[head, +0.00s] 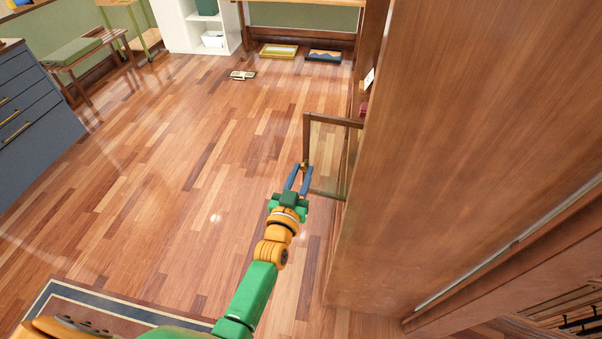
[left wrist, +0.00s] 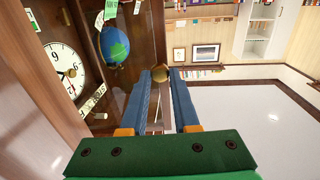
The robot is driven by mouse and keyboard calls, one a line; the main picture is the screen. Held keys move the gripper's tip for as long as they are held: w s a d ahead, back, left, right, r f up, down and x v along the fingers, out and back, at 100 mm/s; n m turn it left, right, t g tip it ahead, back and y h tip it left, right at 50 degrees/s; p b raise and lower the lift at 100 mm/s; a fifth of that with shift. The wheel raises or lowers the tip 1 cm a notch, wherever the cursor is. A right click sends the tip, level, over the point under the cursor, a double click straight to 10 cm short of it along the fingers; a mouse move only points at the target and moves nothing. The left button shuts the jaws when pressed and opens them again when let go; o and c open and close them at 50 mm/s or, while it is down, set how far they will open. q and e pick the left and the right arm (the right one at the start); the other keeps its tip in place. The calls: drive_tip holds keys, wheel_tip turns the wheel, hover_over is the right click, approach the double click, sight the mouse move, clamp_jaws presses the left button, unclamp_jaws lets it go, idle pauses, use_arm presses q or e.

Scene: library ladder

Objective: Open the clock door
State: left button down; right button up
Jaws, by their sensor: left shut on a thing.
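The clock door (head: 328,157) is a dark wooden frame with a glass pane. In the head view it stands out from the tall wooden case on the right, swung partly open. My left gripper (head: 299,172) is at the door's left edge, its blue fingers shut on the small brass knob (left wrist: 160,74). In the left wrist view the fingers point away from the camera with the knob between their tips. The white clock face (left wrist: 64,68) with black numerals shows at the left of that view. My right gripper is in neither view.
A tall wooden panel (head: 470,120) fills the right side. The wood floor (head: 190,150) left of the door is clear. A small object (head: 243,75) lies farther back on it. A blue drawer cabinet (head: 35,110) stands at left, and a rug (head: 110,307) lies in front.

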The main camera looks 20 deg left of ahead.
use_arm(q)
drive_tip(key=c, duration=0.7)
unclamp_jaws()
drive_tip(key=s, duration=0.7)
drive_tip(key=shift+s, duration=0.1)
